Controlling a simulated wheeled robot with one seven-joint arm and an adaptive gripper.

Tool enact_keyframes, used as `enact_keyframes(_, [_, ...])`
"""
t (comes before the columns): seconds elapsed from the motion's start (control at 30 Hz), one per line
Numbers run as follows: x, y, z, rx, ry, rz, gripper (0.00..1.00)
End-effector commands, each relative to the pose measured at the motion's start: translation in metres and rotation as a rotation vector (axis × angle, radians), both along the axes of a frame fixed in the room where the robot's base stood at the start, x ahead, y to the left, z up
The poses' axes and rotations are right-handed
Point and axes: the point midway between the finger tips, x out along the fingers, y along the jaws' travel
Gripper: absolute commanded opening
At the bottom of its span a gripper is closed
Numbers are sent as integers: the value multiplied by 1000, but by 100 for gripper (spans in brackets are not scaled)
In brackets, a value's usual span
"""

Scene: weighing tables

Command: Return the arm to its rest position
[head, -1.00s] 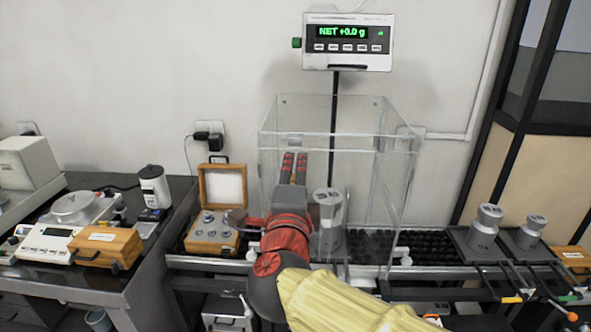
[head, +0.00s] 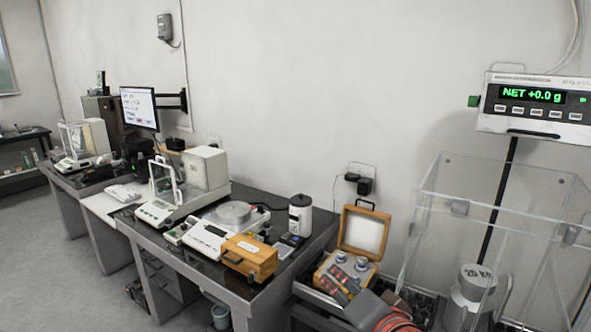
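My gripper (head: 338,281) is at the lower right of the head view, with red-marked dark fingers. It appears in front of the open wooden weight box (head: 364,229), overlapping its lower part. Several silver weights show in the box behind it. Nothing can be seen held, but the fingers are small and foreshortened, so their opening is unclear. My red and grey wrist runs off the bottom edge. A large silver weight marked 25 KG (head: 476,285) stands inside the clear draft shield (head: 505,213) to the right, apart from my gripper.
The scale display (head: 532,97) above the shield reads NET +0.0 g. The dark left table (head: 262,292) bears a balance (head: 203,238), a closed wooden case (head: 250,256) and a white canister (head: 300,214). A monitor (head: 139,107) is farther back. Grey floor (head: 40,270) at left is clear.

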Motion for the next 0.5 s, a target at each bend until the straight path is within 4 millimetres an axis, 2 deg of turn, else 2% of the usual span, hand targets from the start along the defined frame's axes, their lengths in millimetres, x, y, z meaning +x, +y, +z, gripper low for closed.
enact_keyframes(0.07, [-25,10,-22,-131,84,124,29])
enact_keyframes(0.17, [-63,10,-55,-312,208,270,29])
enact_keyframes(0.27, [-103,-9,-82,-481,340,379,29])
enact_keyframes(0.33, [-130,-29,-95,-586,429,430,29])
enact_keyframes(0.4, [-152,-51,-102,-674,510,456,29])
enact_keyframes(0.5, [-173,-81,-99,-761,582,449,29])
